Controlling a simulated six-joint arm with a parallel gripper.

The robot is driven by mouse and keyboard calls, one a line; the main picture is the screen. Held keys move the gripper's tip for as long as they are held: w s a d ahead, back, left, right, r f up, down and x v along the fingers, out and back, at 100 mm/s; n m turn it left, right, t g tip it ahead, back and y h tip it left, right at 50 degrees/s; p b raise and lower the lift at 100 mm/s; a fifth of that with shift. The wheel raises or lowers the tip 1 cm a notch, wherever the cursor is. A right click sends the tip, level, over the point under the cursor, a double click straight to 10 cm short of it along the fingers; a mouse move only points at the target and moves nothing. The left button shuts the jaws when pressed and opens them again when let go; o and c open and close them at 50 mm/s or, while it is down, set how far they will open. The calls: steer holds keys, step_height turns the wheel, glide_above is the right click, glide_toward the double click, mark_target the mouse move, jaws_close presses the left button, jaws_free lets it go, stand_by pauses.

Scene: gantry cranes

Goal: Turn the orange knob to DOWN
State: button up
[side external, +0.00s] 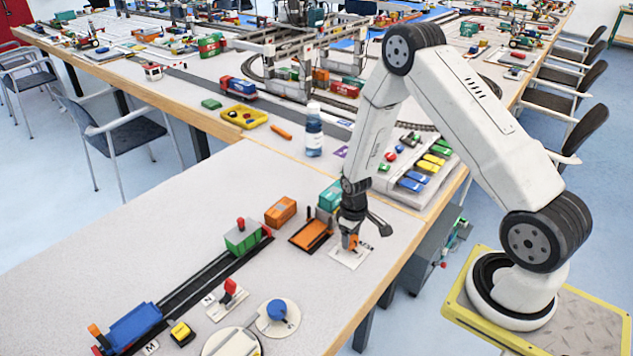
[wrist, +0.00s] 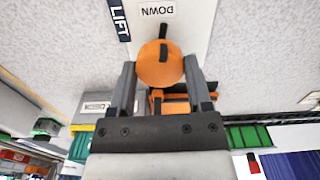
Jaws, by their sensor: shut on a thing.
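The orange knob (wrist: 158,70) sits on a white plate (wrist: 190,25) with the printed words DOWN (wrist: 157,10) and LIFT (wrist: 118,18). Its black pointer line runs toward the top of the wrist view, at the DOWN side. My gripper (wrist: 160,72) is shut on the knob, one finger on each side. In the side view my gripper (side external: 350,236) points down over the knob (side external: 349,243) and its plate (side external: 343,257) near the table's right edge. The fingers partly hide the knob there.
An orange and black flat tray (side external: 310,235), an orange container (side external: 280,212) and a teal container (side external: 330,197) stand close left of and behind my gripper. A green wagon (side external: 243,237) is on the track. A blue dial (side external: 277,311) and red lever (side external: 230,287) are nearer the camera.

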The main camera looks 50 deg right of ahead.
steer(key=shift+n, duration=1.2)
steer(key=o, duration=1.3)
steer(key=shift+r, duration=0.1)
steer(key=shift+r, duration=3.8)
steer(key=shift+r, duration=0.1)
